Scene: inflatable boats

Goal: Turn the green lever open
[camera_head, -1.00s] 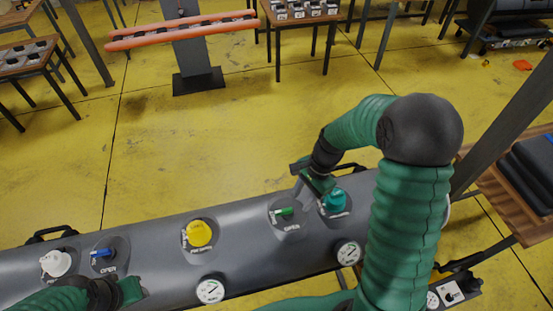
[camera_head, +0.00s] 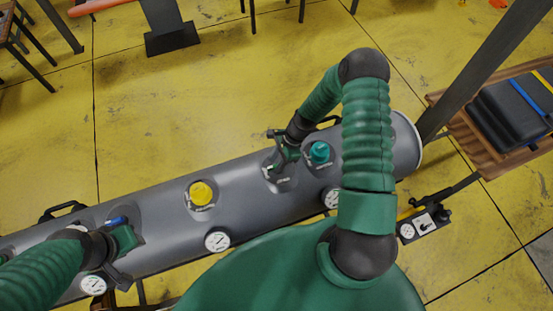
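The green lever's round recessed plate (camera_head: 284,185) is on top of the grey inflatable tube (camera_head: 240,180). My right gripper (camera_head: 277,165) is right over this plate, with its fingers pointing down. It hides most or all of the green lever, so I cannot tell whether it touches or holds it. My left gripper (camera_head: 125,242) is low at the left, over the tube beside the blue lever (camera_head: 116,221). Whether either gripper is open or shut is too small to make out.
A teal knob (camera_head: 319,151) sits just right of my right gripper. A yellow knob (camera_head: 201,193) is between the grippers. Gauges (camera_head: 217,241) line the tube's near side. A dark post (camera_head: 480,75) and a wooden pallet (camera_head: 510,140) stand right.

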